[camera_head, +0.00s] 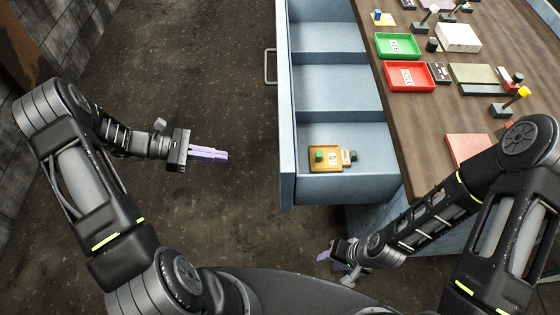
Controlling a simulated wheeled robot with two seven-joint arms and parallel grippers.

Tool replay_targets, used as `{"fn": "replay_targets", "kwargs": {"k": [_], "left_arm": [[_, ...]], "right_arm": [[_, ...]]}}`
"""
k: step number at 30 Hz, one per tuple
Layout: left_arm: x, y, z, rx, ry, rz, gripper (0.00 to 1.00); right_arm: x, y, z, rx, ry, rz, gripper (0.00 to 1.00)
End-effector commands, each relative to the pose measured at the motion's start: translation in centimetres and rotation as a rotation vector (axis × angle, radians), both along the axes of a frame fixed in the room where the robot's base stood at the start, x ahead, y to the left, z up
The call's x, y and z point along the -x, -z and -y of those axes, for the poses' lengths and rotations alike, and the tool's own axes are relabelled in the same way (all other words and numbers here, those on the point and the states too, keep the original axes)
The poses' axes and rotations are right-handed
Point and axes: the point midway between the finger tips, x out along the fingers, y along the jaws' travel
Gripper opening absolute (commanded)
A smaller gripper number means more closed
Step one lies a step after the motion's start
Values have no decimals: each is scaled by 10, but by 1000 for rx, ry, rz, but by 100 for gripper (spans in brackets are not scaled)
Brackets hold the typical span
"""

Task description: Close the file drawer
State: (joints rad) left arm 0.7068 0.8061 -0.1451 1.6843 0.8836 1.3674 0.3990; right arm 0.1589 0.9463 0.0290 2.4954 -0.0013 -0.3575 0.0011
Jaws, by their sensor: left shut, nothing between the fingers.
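The pale blue file drawer (287,120) stands pulled out to the left from under the wooden desk. Its handle (270,67) is on the outer face of its front panel. Inside are several compartments; the nearest holds a tan tray (325,166) with small blocks. My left gripper (226,155) is shut and empty, pointing right toward the drawer front, with a gap of bare floor between them. My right gripper (324,257) is low, nearer than the drawer's near end and clear of it; its fingers are small and partly hidden, so I cannot tell their opening.
The desk top (420,130) carries a green tray (397,46), a red tray (409,76), a white box (458,38) and stamps. The dark floor (200,60) left of the drawer is clear. A grey wall stands at far left.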

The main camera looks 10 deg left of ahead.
Motion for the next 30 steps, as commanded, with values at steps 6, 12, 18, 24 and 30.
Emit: {"fn": "replay_targets", "kwargs": {"k": [6, 12, 18, 24, 30], "left_arm": [[3, -6, 4, 30, 6, -17, 0], [3, -5, 5, 29, 7, -17, 0], [0, -2, 16, 31, 10, -16, 0], [-7, 6, 45, 31, 11, -17, 0], [-16, 18, 83, 31, 12, -18, 0]], "right_arm": [[0, 0, 0, -1, -1, 1, 36], [0, 0, 0, 0, 0, 0, 36], [0, -4, 0, 0, 0, 0, 36], [0, -10, 0, 0, 0, 0, 36], [0, -19, 0, 0, 0, -1, 36]]}}
